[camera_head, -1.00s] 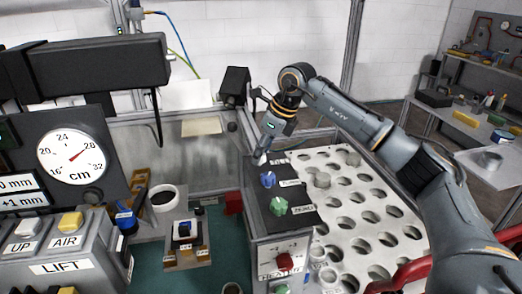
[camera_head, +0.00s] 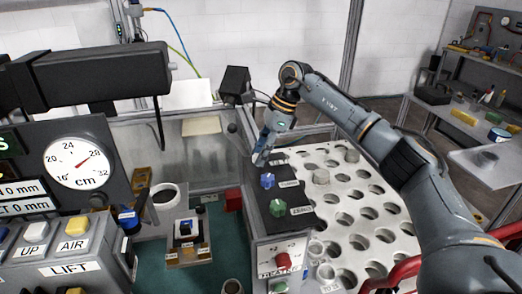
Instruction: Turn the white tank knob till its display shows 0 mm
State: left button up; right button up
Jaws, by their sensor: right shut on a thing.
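My right gripper (camera_head: 262,157) is shut at the back end of the dark knob panel (camera_head: 285,232). Its fingertips close on the white knob (camera_head: 258,160), which is mostly hidden between them. A blue knob (camera_head: 267,181) and a green knob (camera_head: 277,207) stand on the same panel in front of it. At the left edge are two white displays, partly cut off: the upper display (camera_head: 22,191) reads 0 mm, and so does the lower display (camera_head: 26,207). Which one belongs to the white knob cannot be read. My left gripper is not in view.
A round cm dial (camera_head: 76,163) stands above the LIFT buttons (camera_head: 70,268). A red knob (camera_head: 283,261) is on the panel's front. A plate with round holes (camera_head: 345,205) lies right of the panel, under my right arm.

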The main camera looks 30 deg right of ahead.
dwell(0.4)
jog(key=o, duration=1.1)
jog(key=shift+o, duration=0.2)
jog(key=shift+d+r, duration=0.15)
jog(key=shift+r, duration=0.15)
jog(key=v, duration=1.1)
jog(key=shift+r, duration=0.25)
